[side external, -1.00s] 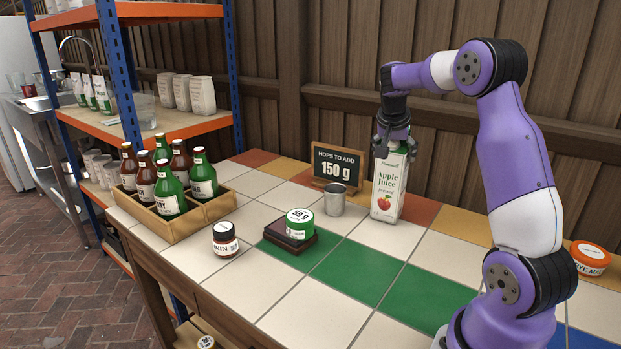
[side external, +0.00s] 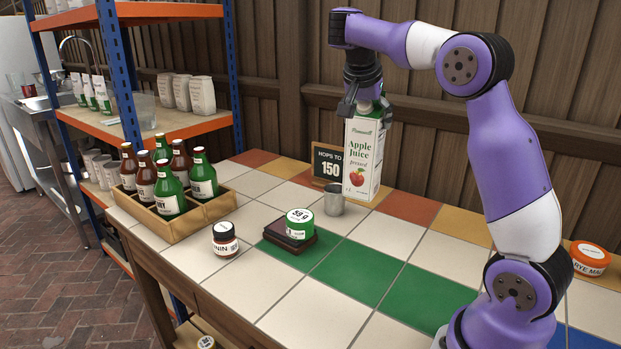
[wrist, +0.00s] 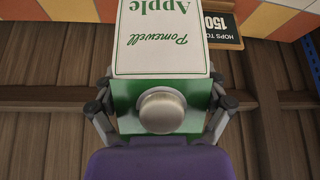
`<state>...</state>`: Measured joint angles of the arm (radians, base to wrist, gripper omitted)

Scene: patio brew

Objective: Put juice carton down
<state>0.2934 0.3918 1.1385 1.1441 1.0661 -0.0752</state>
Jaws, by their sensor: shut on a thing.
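The juice carton (side external: 362,160) is tall and white with a green top, a red apple and the words Apple Juice. My gripper (side external: 365,105) is shut on its green top and holds it upright, seemingly above the tiled table, in front of part of the chalkboard sign. In the wrist view the carton's green top and round cap (wrist: 162,111) fill the middle, with a finger of my gripper (wrist: 163,105) on each side. The carton's lower edge is near the metal cup, to the cup's right.
The metal cup (side external: 334,199) and chalkboard sign (side external: 327,165) stand close by the carton. A green-labelled tin (side external: 299,222) sits on a dark scale (side external: 288,241). A brown jar (side external: 225,240) and a wooden bottle crate (side external: 172,232) are left. White and green tiles to the right are clear.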

